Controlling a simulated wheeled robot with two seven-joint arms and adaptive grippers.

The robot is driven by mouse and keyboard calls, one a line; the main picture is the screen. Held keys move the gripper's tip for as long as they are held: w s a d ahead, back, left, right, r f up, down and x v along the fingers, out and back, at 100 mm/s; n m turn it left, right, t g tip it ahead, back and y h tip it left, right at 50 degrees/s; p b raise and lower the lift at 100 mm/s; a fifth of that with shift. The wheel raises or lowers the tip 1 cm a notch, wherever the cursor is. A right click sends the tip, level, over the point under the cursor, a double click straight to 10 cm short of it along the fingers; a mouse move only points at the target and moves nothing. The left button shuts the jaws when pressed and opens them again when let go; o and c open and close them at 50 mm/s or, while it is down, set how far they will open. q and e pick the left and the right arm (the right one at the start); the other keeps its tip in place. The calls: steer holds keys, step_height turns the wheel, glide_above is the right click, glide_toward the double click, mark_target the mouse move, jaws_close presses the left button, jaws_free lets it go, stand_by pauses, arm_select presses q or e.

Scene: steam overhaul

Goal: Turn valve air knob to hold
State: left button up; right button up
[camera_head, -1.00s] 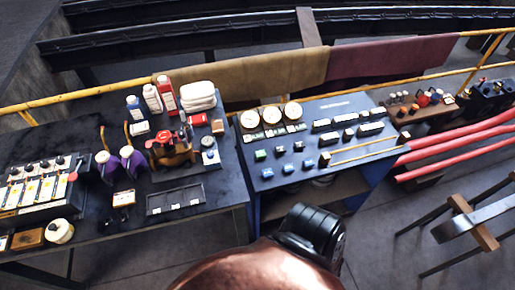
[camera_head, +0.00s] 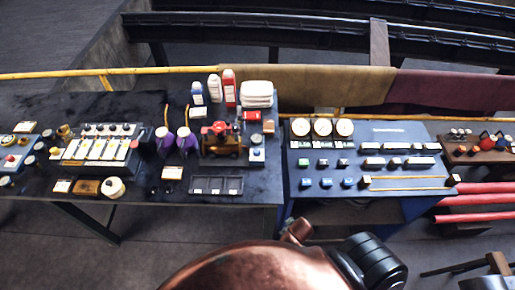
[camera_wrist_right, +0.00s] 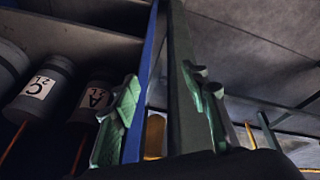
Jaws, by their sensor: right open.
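A blue panel (camera_head: 398,129) stands right of centre in the head view, with three round pale gauges (camera_head: 322,128) along its upper left. Below them are rows of small green and blue knobs (camera_head: 326,182) and several white-labelled blocks (camera_head: 398,148). I cannot tell which one is the valve air knob, and labels are too small to read. My right gripper (camera_wrist_right: 165,118) shows in the right wrist view, open and empty, its green-padded fingers spread below a table beside a blue upright edge. It is not visible in the head view. My left gripper is not in view.
A dark bench (camera_head: 120,235) at left holds bottles (camera_head: 229,88), a small red and brown engine model (camera_head: 221,140) and a switch box (camera_head: 103,146). Red pipes (camera_head: 475,202) run at right. In the wrist view, labelled cylinders (camera_wrist_right: 40,92) lie at left.

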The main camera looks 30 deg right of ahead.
mark_target(257, 151)
steer(key=w+d+r+m+t+h+p, duration=0.1)
steer(key=w+r, duration=0.1)
steer(key=r, duration=0.9)
steer(key=w+d+r+m+t+h+p, duration=0.1)
steer(key=w+r, duration=0.1)
steer(key=r, duration=0.9)
steer(key=w+t, duration=0.1)
steer(key=w, duration=0.2)
steer(key=w+r+t, duration=0.1)
steer(key=w, duration=0.3)
steer(key=w+m+t+h, duration=0.1)
steer(key=w, duration=0.2)
steer(key=shift+w+d+r, duration=0.15)
steer(key=shift+d+r, duration=0.05)
steer(key=shift+d, duration=0.15)
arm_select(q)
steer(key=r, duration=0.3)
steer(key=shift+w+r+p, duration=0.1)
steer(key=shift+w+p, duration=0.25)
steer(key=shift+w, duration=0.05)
arm_select(e)
steer(key=w+t, duration=0.1)
steer(key=w, duration=0.5)
steer(key=w+t, duration=0.2)
steer(key=w, duration=0.4)
steer(key=w+t, duration=0.1)
steer(key=w, duration=0.5)
steer(key=shift+a+r+y, duration=0.25)
steer(key=shift+a+y, duration=0.05)
steer(key=shift+a, duration=0.1)
